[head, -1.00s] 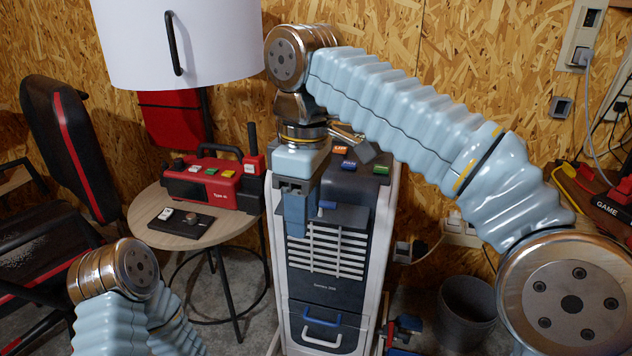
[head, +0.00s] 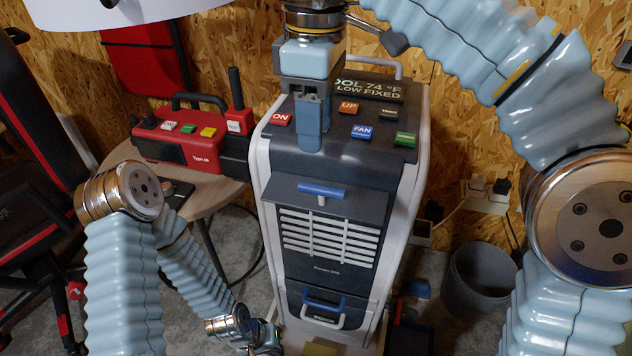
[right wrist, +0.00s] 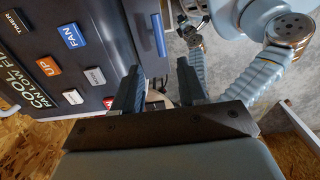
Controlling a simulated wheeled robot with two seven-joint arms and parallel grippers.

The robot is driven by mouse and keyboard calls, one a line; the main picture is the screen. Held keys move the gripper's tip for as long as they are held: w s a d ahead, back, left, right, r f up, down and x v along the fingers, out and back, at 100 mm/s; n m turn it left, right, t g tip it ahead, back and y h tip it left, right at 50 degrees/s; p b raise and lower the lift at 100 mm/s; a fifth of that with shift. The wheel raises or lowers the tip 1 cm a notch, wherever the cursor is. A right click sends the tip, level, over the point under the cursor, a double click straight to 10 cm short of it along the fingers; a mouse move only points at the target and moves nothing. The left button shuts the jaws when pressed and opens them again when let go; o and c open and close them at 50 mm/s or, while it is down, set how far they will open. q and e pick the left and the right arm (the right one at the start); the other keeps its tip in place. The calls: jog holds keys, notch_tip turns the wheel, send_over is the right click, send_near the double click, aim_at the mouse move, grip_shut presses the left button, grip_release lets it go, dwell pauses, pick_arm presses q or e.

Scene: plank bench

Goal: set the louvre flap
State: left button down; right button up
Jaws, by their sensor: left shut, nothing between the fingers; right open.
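The louvre flap (head: 350,204) is a dark panel with a blue handle (head: 323,190), above the white slats (head: 328,238) on the front of the portable air conditioner (head: 410,190). The handle also shows in the right wrist view (right wrist: 158,35). My right gripper (head: 309,143) hangs pointing down over the unit's top panel, above the flap in the picture. In the right wrist view its two dark fingers (right wrist: 160,88) are apart with nothing held. My left gripper (head: 268,345) is low at the bottom edge, left of the unit's foot, shut and partly cut off.
A blue lower handle (head: 325,300) is below the slats. A round table (head: 215,195) with a red device (head: 180,145) stands left; a grey bin (head: 482,285) stands right.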

aim_at(316, 185)
notch_tip(316, 185, down, 9)
jog(key=b, duration=0.3)
jog(key=shift+f, duration=0.75)
grip_shut()
